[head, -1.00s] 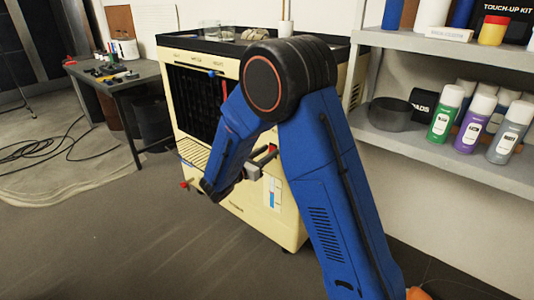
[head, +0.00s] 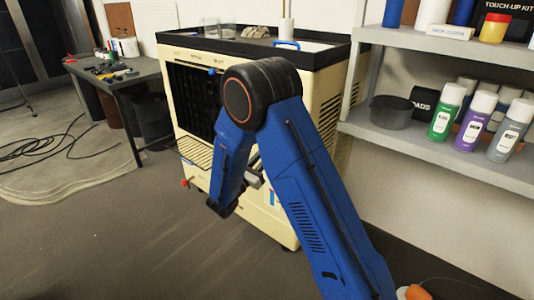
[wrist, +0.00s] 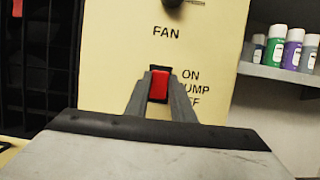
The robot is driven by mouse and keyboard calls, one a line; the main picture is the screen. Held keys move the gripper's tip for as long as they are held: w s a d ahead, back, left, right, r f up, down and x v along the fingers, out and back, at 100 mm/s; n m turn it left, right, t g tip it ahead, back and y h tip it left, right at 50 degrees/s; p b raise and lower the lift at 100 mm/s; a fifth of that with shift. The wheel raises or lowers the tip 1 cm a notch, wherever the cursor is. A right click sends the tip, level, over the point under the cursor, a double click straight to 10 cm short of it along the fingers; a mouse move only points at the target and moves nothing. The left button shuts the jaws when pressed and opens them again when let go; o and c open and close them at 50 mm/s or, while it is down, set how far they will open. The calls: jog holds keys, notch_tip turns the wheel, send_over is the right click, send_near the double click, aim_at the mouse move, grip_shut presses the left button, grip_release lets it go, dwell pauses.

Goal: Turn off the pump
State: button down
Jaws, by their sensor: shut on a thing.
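The pump switch (wrist: 158,85) is a small red rocker in a black surround on the cream front panel. Lettering for ON, PUMP and OFF stands to its right, partly covered by a finger. My gripper (wrist: 160,74) has its two grey fingers closed in on the switch from both sides. I cannot tell which way the rocker is tipped. In the head view the cream cooler cabinet (head: 318,112) stands ahead. My blue arm hides the switch there, and only a grey bit of my gripper shows.
A dark FAN knob (wrist: 173,3) sits above the switch. A shelf unit (head: 440,148) with spray cans stands close on the right. A workbench (head: 122,82) with tools is at the left. Cables (head: 40,150) lie on the floor at the left. The floor in front is clear.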

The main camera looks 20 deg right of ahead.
jog(key=c, duration=1.5)
grip_release()
jog(key=v, duration=1.7)
jog(key=shift+s+a+f, duration=0.1)
jog(key=shift+a, duration=0.1)
